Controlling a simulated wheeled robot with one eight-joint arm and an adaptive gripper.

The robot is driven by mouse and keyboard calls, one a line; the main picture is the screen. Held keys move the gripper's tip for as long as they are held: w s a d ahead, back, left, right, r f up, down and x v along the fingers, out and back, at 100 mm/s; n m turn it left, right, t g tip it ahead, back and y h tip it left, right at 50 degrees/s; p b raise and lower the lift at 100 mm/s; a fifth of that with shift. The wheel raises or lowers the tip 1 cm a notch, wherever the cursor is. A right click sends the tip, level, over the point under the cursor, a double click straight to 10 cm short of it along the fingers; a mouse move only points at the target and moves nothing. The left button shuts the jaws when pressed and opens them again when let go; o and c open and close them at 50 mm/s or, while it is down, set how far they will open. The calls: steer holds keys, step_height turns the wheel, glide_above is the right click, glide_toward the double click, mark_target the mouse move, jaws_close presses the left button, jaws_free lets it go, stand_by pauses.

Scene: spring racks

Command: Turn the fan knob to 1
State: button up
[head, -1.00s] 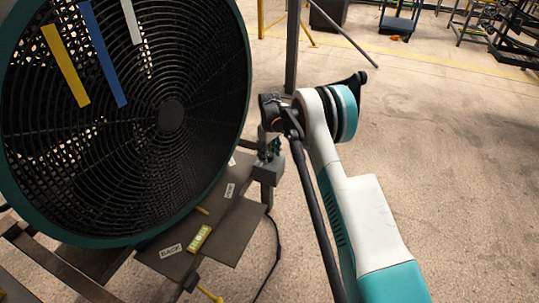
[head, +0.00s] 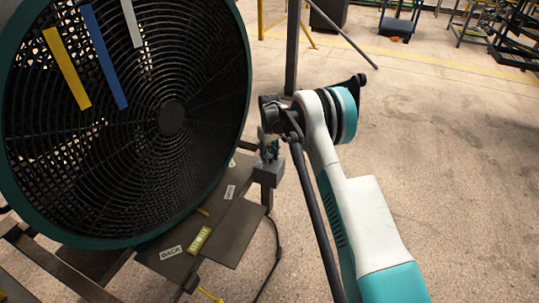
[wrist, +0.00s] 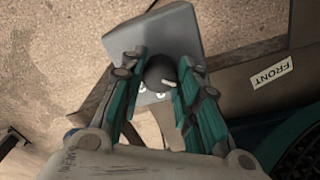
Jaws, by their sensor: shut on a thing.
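A dark round knob (wrist: 160,70) with a pale pointer mark sits on a grey control box (wrist: 160,30) in the wrist view. My gripper (wrist: 157,76) has its two teal fingers on either side of the knob and is shut on it. Small white marks show on the box beside the knob, too small to read. In the head view the grey box (head: 267,174) is right of the large fan (head: 172,117), below my gripper (head: 268,147). The knob itself cannot be made out there.
The fan stands on a brown metal platform (head: 237,235) with a BACK label (head: 173,252) and a yellow label (head: 200,239). A FRONT label (wrist: 271,73) shows in the wrist view. A grey post (head: 292,50) rises behind my arm. A dark cable runs on the floor. Floor at right is open.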

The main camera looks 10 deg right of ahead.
mark_target(270, 156)
steer(key=m, duration=0.5)
steer(key=shift+m+p, duration=0.3)
stand_by(0.4)
steer(key=o, duration=1.1)
step_height(270, 156, up, 12)
